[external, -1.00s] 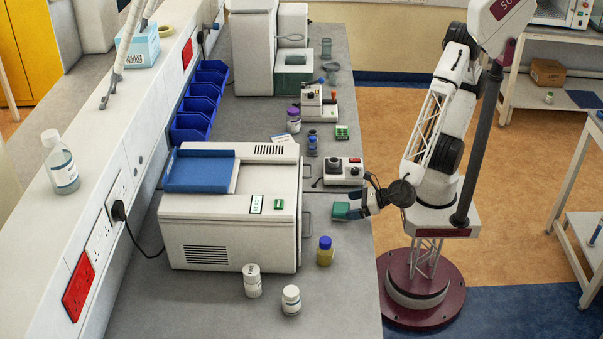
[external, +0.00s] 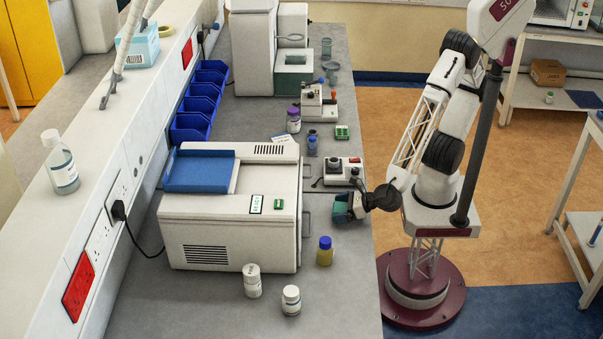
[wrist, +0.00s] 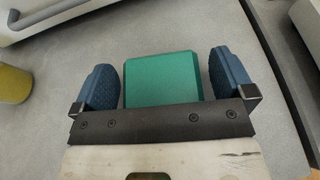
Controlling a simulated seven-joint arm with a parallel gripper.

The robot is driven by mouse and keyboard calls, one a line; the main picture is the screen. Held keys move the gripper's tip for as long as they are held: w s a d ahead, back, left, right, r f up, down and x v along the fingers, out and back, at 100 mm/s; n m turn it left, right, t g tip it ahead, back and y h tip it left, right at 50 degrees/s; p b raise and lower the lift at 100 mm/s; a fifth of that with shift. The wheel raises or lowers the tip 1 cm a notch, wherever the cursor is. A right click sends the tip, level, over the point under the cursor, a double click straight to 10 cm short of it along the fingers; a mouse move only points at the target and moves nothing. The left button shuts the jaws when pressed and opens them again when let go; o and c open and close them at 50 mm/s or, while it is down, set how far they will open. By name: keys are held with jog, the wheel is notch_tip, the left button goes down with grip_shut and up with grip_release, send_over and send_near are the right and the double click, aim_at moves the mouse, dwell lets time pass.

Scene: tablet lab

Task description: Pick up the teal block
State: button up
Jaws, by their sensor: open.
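The teal block (wrist: 163,80) sits on the grey bench top, between the two blue pads of my gripper (wrist: 163,82) in the wrist view. My gripper is open, with a narrow gap showing between the block and each pad. In the external view my gripper (external: 345,207) is low over the bench near its right edge and partly covers the teal block (external: 341,212). The lower end of the block is hidden behind the gripper's dark bar in the wrist view.
A yellow bottle with a blue cap (external: 325,252) stands nearer the camera. A control box with a joystick (external: 343,170) is just behind. The bench's right edge is close.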

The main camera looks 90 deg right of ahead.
aim_at(341, 207)
jog(key=shift+c, duration=0.3)
jog(key=c, duration=0.9)
jog(key=shift+r, duration=0.1)
jog(key=shift+s+d+r, duration=0.1)
jog(key=shift+r, duration=1.6)
jog(key=s+d, duration=0.3)
jog(key=s, duration=0.1)
jog(key=s+d+r, duration=0.1)
jog(key=s+d, duration=0.2)
jog(key=s, duration=0.1)
jog(key=s+d, duration=0.3)
jog(key=s, duration=0.1)
jog(key=shift+s+d+r, duration=0.2)
jog(key=shift+s+d, duration=0.05)
jog(key=shift+d, duration=0.05)
